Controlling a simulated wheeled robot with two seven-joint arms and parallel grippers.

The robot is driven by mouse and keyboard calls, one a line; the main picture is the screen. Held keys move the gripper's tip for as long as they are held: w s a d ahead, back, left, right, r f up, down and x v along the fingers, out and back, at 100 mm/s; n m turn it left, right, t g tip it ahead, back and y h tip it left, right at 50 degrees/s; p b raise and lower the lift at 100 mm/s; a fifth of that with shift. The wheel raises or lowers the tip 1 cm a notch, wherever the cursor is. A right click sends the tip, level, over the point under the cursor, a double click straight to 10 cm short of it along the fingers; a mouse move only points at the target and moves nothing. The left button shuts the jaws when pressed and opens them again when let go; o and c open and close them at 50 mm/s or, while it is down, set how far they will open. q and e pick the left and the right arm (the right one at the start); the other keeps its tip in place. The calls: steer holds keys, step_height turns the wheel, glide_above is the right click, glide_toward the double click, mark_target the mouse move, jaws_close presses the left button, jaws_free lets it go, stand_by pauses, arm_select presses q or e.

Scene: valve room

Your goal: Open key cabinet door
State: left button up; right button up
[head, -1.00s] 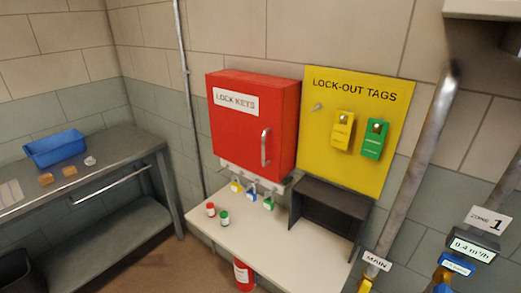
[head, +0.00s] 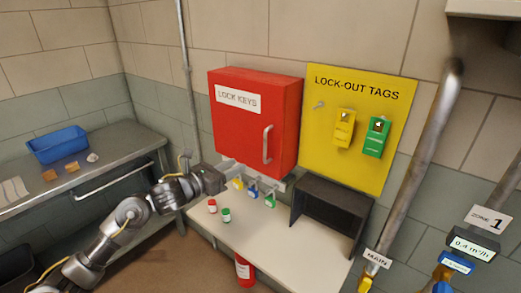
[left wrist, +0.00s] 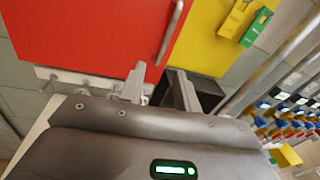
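The red key cabinet (head: 238,125), labelled LOCK KEYS, hangs on the wall with its door shut. Its silver bar handle (head: 267,145) is upright near the door's right edge. My left gripper (head: 232,167) is in front of the cabinet's lower left part, left of and below the handle, not touching it. In the left wrist view the red door (left wrist: 90,35) fills the top, and the handle (left wrist: 171,32) is above the fingertips (left wrist: 150,82). The two fingers stand apart with nothing between them. My right gripper is not in view.
Padlocks (head: 254,191) hang from a rail under the cabinet. A white shelf (head: 270,238) below bears red and green small containers and a dark open box (head: 330,208). A yellow tag board (head: 345,165) is at right. A workbench with a blue bin (head: 58,144) stands left.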

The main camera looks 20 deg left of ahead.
arm_select(q)
steer(key=w+d+r+m+p, duration=0.1)
steer(key=w+d+p, duration=0.3)
steer(key=w+d, duration=0.2)
steer(key=w, duration=0.2)
steer(key=shift+w+r+m+h+p, duration=0.3)
steer(key=shift+w+r, duration=0.05)
steer(key=shift+w, duration=0.05)
steer(key=shift+d, duration=0.1)
jaws_close()
